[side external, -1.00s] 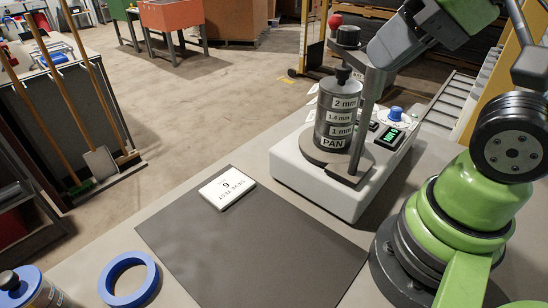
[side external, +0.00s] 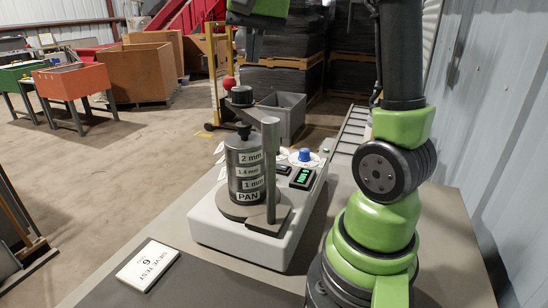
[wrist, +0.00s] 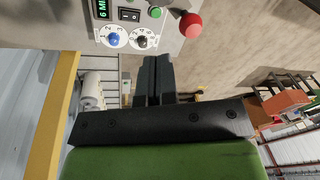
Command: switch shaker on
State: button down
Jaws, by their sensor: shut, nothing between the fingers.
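The shaker's white base (side external: 245,232) stands on the bench in the side view, with a metal sieve stack (side external: 245,175) on it. Its control panel shows at the top of the wrist view: a green-lit display (wrist: 102,10), a black rocker switch (wrist: 130,15), a green button (wrist: 155,12), a blue knob (wrist: 114,39) and a black knob (wrist: 142,38). The rocker's position is too small to read. My gripper (wrist: 153,62) is shut and empty, its dark fingertips just below the black knob in the wrist view. In the side view my gripper (side external: 254,46) is high above the shaker, apart from it.
A red ball knob (wrist: 189,25) shows right of the green button. In the side view a black clamp knob (side external: 241,96) and an upright metal post (side external: 271,165) rise at the sieve stack. A white "sieve test" card (side external: 147,265) lies on the dark mat at the front.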

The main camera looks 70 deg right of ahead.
aim_at(279, 168)
jog(key=d+f+m+g, duration=0.2)
jog(key=d+m, duration=0.2)
jog(key=d, duration=0.6)
jog(key=shift+f+m+y, duration=0.3)
jog(key=shift+f+m, duration=0.1)
notch_tip(279, 168, down, 24)
jog(key=shift+w, duration=0.1)
jog(key=shift+f, duration=0.25)
dwell(0.3)
